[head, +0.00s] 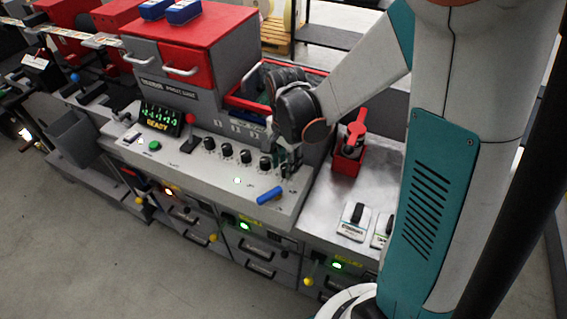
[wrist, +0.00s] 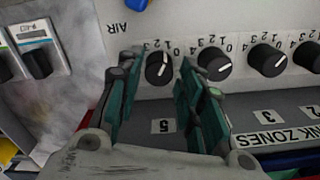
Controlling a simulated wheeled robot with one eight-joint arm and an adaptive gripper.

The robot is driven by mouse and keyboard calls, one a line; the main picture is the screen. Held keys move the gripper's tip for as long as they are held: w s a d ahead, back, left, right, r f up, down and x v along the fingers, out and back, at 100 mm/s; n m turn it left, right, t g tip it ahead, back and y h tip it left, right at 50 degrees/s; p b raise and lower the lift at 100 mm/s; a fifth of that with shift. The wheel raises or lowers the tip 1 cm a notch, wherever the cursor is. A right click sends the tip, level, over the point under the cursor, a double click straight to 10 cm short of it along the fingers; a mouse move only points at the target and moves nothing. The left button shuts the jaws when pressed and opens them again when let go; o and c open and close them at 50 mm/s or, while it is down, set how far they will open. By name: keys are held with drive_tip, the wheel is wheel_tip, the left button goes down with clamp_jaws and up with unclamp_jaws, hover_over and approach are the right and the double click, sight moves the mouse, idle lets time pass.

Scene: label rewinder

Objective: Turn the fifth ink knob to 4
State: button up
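The fifth ink knob (wrist: 158,68) is a round black dial with a white pointer mark, above the label "5" (wrist: 165,126) in the upside-down wrist view. A printed number scale curves along its upper side; I cannot read its setting surely. My gripper (wrist: 159,66) is open, with one teal-padded finger on each side of the knob. A gap shows between knob and fingers, and it does not look gripped. In the head view my gripper (head: 287,163) is at the right end of the knob row and largely hides the fifth knob.
Neighbouring ink knobs (wrist: 215,65) stand close to the right finger in the wrist view. In the head view, a blue handle (head: 269,195) lies in front of my gripper, a red-handled lever (head: 190,131) stands left, and a red device (head: 349,150) stands right.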

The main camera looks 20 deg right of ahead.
drive_tip(key=shift+f, duration=0.8)
drive_tip(key=shift+c, duration=0.3)
drive_tip(key=c, duration=0.7)
